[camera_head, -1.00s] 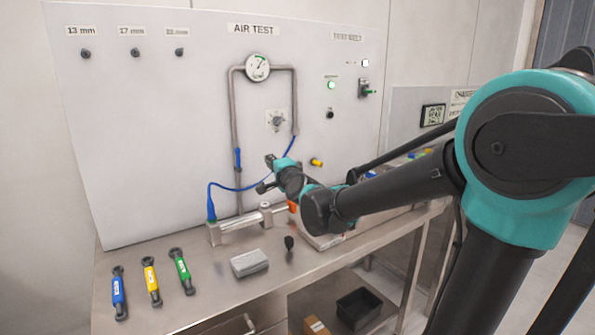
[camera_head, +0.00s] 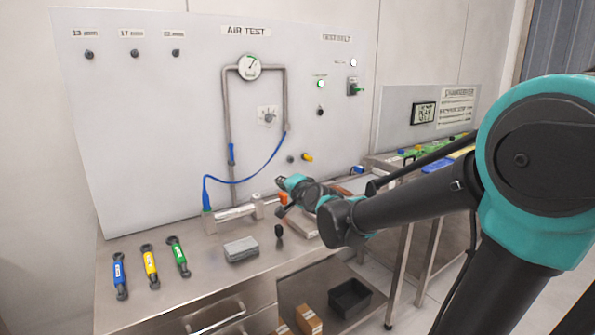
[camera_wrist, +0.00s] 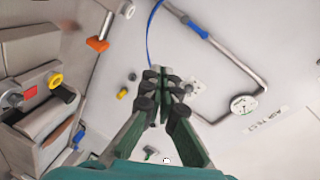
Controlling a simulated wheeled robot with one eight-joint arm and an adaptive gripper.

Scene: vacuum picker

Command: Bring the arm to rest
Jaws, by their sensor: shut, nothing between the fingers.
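My arm, teal and dark grey, reaches in from the right in the head view. My gripper (camera_head: 282,195) is above the steel workbench (camera_head: 180,300), in front of the white test panel (camera_head: 140,130). In the wrist view my gripper (camera_wrist: 166,78) has its dark fingers together, with nothing seen between them. The panel with its round gauge (camera_wrist: 243,104) and pipe lies beyond the fingers there. The fingertips are small and partly unclear in the head view.
Blue, yellow and green handled tools (camera_head: 150,266) lie at the bench's left. A grey block (camera_head: 241,249) lies mid-bench. A metal cylinder fixture (camera_head: 232,218) with a blue hose stands behind it. A black bin (camera_head: 350,298) and cardboard boxes (camera_head: 308,319) sit on the lower shelf.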

